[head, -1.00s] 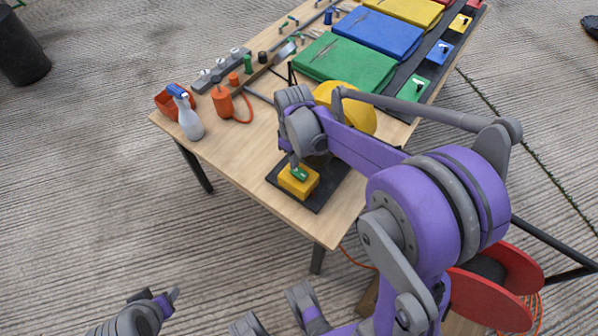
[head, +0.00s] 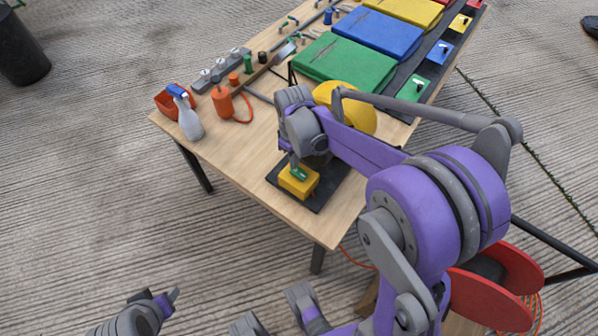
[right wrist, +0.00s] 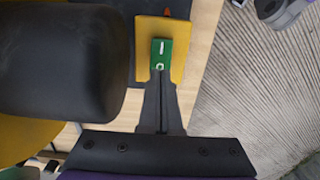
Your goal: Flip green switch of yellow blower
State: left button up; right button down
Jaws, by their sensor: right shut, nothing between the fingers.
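The yellow blower (head: 346,107) stands on the table, partly hidden behind my right arm. Its yellow switch box (head: 300,184) sits on a dark base plate near the table's front corner. The green switch (head: 299,174) is on top of the box. In the right wrist view, the green switch (right wrist: 161,54) shows white I and O marks on the yellow box (right wrist: 178,42). My right gripper (right wrist: 161,78) is shut and empty, with its fingertips at the O end of the switch; contact cannot be told for sure. My left gripper (head: 170,298) is at the lower left, away from the table.
A spray bottle (head: 186,113), an orange container (head: 223,103) and tools stand on the left of the wooden table (head: 222,145). Green (head: 345,61) and blue (head: 378,34) folded pieces lie at the back. A red reel (head: 495,287) is at lower right.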

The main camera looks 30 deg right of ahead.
jog(key=shift+f+b, duration=0.65)
jog(key=shift+f, duration=0.35)
dwell(0.6)
jog(key=shift+r, duration=0.1)
jog(key=shift+r+p, duration=2.6)
jog(key=shift+r, duration=0.9)
jog(key=s+a+r+m+t+p, duration=0.2)
jog(key=s+a+r+p, duration=0.1)
jog(key=s+r, duration=0.3)
jog(key=s+a+r+m+t+p, duration=0.2)
jog(key=s+r+p, duration=0.3)
jog(key=s, duration=0.4)
jog(key=shift+s+a+r+t, duration=0.25)
jog(key=shift+a+r+t, duration=0.1)
jog(key=shift+a+t, duration=0.45)
